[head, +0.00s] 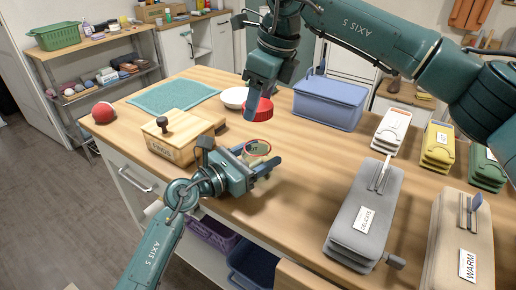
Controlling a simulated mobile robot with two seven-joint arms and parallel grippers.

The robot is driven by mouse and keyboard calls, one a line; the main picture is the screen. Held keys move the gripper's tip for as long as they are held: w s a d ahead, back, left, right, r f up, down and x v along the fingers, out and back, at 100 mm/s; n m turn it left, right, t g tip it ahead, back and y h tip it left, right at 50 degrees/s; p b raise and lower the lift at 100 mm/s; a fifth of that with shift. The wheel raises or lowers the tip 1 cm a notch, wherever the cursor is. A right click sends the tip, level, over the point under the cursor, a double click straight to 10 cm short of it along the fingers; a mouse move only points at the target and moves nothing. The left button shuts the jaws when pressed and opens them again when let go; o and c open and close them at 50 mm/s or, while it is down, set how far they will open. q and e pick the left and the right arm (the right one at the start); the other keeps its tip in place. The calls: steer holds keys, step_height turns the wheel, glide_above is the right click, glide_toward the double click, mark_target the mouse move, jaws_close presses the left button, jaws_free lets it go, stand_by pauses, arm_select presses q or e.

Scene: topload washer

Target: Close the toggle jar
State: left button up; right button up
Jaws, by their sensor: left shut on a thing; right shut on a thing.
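The toggle jar (257,148) is a small clear glass jar with a red ring at its rim and green on it, near the middle of the wooden counter. My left gripper (262,170) reaches in from the lower left and is shut on the jar, its fingers partly hiding the lower body. My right gripper (251,112) points down from above, behind and above the jar in the picture.
A wooden box with a dark knob (175,140) stands left, a blue bin (328,103) behind, a grey DELICATE container (365,215) right.

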mark_target(260, 121)
steer(key=shift+f, duration=2.35)
steer(key=shift+f, duration=0.1)
steer(key=shift+f, duration=0.8)
steer(key=shift+f, duration=0.55)
